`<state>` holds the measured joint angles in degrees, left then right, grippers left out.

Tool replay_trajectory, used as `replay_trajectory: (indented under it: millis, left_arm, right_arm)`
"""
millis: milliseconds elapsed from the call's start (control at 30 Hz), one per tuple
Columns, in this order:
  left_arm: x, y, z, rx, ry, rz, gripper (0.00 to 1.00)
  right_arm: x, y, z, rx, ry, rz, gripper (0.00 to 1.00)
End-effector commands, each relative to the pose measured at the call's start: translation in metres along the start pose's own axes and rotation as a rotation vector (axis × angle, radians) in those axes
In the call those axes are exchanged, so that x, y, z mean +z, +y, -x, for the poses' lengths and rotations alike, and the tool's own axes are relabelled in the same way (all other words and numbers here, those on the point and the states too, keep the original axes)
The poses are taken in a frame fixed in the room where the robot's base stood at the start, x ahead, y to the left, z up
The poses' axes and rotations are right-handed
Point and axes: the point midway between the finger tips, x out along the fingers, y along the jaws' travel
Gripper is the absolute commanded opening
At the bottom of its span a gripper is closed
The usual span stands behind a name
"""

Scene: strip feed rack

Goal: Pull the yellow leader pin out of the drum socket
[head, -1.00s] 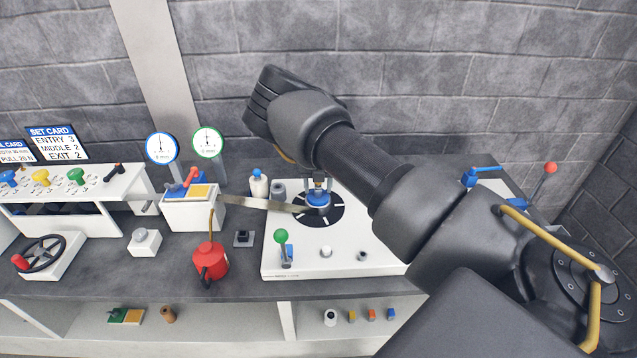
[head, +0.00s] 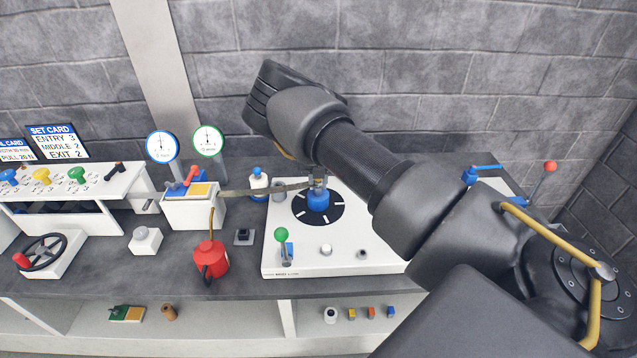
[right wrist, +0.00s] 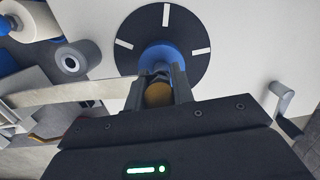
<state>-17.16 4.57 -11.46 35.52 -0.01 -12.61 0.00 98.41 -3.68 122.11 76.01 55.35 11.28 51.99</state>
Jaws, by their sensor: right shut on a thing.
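The blue drum hub (head: 318,203) stands on a black disc with white marks (head: 335,212), on a white plate. My right gripper (head: 318,178) is just above the hub, pointing down, largely hidden by my arm. In the right wrist view its fingers (right wrist: 160,88) are shut on the yellow leader pin (right wrist: 158,95), whose rounded end shows between them. The blue hub (right wrist: 160,57) lies beyond the fingers. I cannot tell whether the pin's lower end is clear of the socket. The strip (head: 265,189) rises from the feed box to the gripper. My left gripper is not in view.
The white feed box (head: 190,213) stands left of the plate (head: 300,262). A red oil can (head: 210,261) stands in front.

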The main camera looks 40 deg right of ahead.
Motion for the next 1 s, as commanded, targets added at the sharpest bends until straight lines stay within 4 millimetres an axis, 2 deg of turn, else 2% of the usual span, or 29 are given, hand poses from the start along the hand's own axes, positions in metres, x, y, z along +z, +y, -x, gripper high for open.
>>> replay_trajectory:
  millis: [800,1000]
  left_arm:
    - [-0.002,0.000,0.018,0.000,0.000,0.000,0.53]
    - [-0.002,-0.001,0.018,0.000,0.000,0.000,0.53]
  right_arm:
    - [0.004,0.001,0.032,0.000,0.000,0.000,0.02]
    - [0.004,0.000,0.034,0.000,0.000,0.000,0.02]
